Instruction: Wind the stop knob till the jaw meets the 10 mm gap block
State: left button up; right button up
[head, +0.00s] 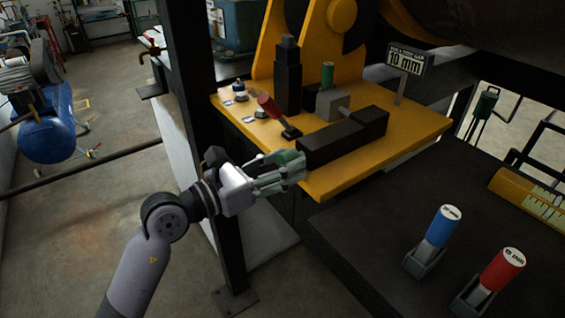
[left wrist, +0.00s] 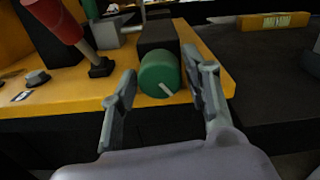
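The stop knob is a green round knob with a white line (left wrist: 160,73) on the end of a black block (left wrist: 158,36). My left gripper (left wrist: 163,95) is open, with one finger on each side of the knob and gaps visible there. In the head view the left gripper (head: 285,172) partly covers the knob. The grey jaw block (head: 331,103) sits behind the black housing (head: 343,140), with a short rod between them. A green-topped piece (head: 327,75), possibly the gap block, stands behind the jaw; its contact is hidden. My right gripper is out of view.
A sign reading 10 mm (head: 406,61) stands at the yellow plate's (head: 421,128) right. A red-handled lever (head: 270,107) leans near the knob. Blue (head: 442,226) and red (head: 502,269) cylinders stand in holders on the dark table (head: 375,225). A black post (head: 200,140) stands behind my left arm.

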pick_arm(q)
jog(key=shift+o, duration=1)
jog(key=v, duration=1.2)
